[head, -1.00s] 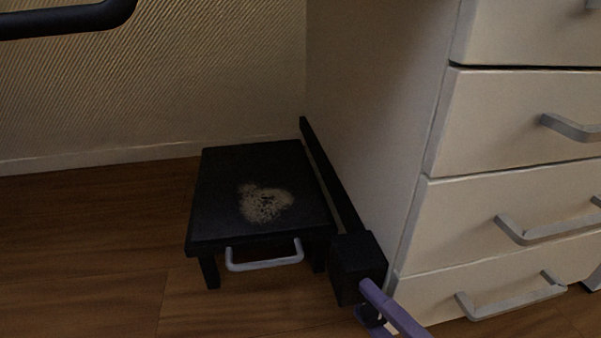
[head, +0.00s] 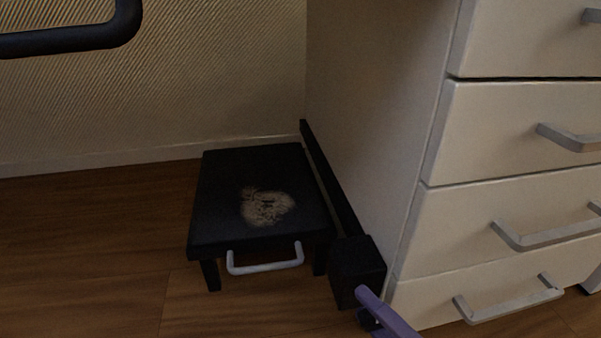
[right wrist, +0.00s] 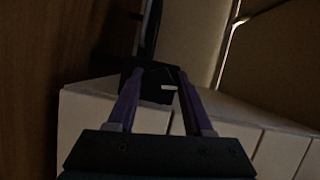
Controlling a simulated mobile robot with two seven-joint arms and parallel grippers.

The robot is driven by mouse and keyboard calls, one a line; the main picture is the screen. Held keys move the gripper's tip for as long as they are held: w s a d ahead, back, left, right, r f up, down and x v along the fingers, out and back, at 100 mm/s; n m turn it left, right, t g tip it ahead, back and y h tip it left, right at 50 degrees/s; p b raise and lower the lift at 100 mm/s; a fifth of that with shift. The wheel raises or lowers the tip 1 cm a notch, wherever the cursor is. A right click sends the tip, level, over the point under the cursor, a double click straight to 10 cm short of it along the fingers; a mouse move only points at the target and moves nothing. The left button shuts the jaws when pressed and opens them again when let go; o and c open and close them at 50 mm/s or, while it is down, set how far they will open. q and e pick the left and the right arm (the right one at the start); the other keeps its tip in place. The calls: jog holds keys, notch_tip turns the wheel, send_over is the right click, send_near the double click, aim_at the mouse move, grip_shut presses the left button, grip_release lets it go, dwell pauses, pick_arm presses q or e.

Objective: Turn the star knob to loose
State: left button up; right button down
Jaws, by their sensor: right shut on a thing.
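A black block (head: 357,270) sits at the near end of a dark rail, beside the drawer cabinet. My right gripper (head: 365,304) has purple fingers and is at the near face of this block, low in the head view. In the right wrist view my right gripper (right wrist: 155,78) is closed on a dark part with a small white mark (right wrist: 168,87). This part is where the star knob sits, but its shape is too dark and covered to make out. No marking for loose or tight is readable. My left gripper is not in view.
A low black stool-like stand (head: 225,195) with a pale worn patch and a grey handle (head: 265,267) is left of the rail (head: 330,180). The cream drawer cabinet (head: 520,130) stands right, its grey handles sticking out. Wooden floor (head: 90,250) at left is clear.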

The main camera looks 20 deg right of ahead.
jog(key=n+p, duration=0.1)
jog(key=n+g+p, duration=0.1)
jog(key=n+h+p, duration=0.1)
jog(key=shift+r+n, duration=0.25)
jog(key=shift+n, duration=0.05)
jog(key=n+g+p, duration=0.1)
jog(key=n+h+p, duration=0.1)
jog(key=n, duration=0.1)
jog(key=shift+a+f+g+h, duration=0.1)
jog(key=shift+g+h, duration=0.2)
jog(key=shift+g, duration=0.1)
jog(key=n+h+p, duration=0.1)
jog(key=n, duration=0.1)
jog(key=shift+w+n+g+h, duration=0.1)
jog(key=shift+n+g+h, duration=0.2)
jog(key=shift+n, duration=0.1)
jog(key=shift+f+n+g+h, duration=0.15)
jog(key=shift+n+g+h, duration=0.15)
jog(key=shift+n+h, duration=0.75)
jog(key=shift+n, duration=0.35)
jog(key=c, duration=0.6)
grip_release()
jog(key=shift+c, duration=0.2)
jog(key=o, duration=0.3)
jog(key=shift+o, duration=0.2)
jog(key=shift+a+f, duration=0.1)
jog(key=shift+a, duration=0.05)
